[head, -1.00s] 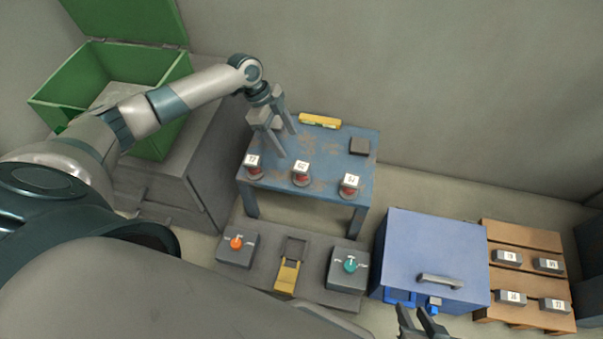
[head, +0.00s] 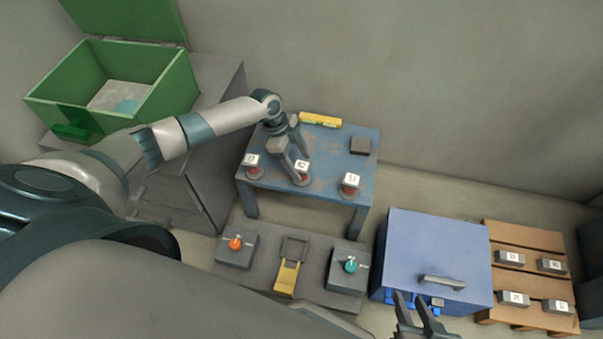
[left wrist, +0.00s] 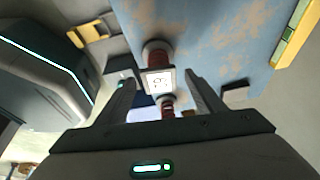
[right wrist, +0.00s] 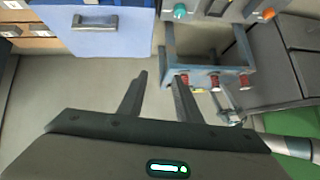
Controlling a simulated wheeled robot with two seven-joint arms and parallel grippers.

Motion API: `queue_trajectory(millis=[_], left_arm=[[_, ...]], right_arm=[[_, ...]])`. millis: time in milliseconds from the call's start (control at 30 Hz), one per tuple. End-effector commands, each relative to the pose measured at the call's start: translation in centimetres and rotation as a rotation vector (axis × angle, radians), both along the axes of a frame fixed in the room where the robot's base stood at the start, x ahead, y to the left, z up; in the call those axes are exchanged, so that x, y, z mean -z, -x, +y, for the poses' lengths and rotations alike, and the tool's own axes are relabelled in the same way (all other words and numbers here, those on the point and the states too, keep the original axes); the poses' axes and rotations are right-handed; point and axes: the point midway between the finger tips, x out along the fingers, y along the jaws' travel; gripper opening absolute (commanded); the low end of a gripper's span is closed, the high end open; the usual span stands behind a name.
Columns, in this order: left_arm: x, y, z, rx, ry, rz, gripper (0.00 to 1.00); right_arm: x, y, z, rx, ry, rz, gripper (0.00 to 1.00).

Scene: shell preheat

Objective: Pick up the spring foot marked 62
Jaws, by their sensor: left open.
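The spring foot marked 62 (head: 302,166) is the middle one of three on the blue table, with a white tag over a red spring. My left gripper (head: 296,168) is open and comes down over it from the back left. In the left wrist view a tagged foot (left wrist: 159,82) shows between the open fingers (left wrist: 165,95), its mark hard to read, with another foot (left wrist: 167,106) beyond it. I cannot tell whether the fingers touch anything. My right gripper (head: 415,305) is open and empty by the blue box; its spread fingers show in the right wrist view (right wrist: 158,85).
Other spring feet stand left (head: 252,163) and right (head: 350,183) on the blue table (head: 325,150). A yellow bar (head: 320,119) and a dark block (head: 361,146) lie at its back. A control panel (head: 262,268), blue box (head: 435,250), pallet (head: 520,240) and green crate (head: 165,100) surround it.

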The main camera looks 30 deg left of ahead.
Motion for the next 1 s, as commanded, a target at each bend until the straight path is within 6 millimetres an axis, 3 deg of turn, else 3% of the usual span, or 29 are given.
queue_trajectory(millis=[533, 1000], left_arm=[[1.0, -0.1, -0.4, -0.001, -0.001, 0.001, 0.62], [5.4, -0.3, -2.1, -0.001, -0.001, 0.000, 0.62]], right_arm=[[-0.2, -0.5, 0.1, 0.003, -0.005, -0.027, 0.31], [-2.3, -2.5, 1.2, 0.005, -0.042, -0.182, 0.31]])
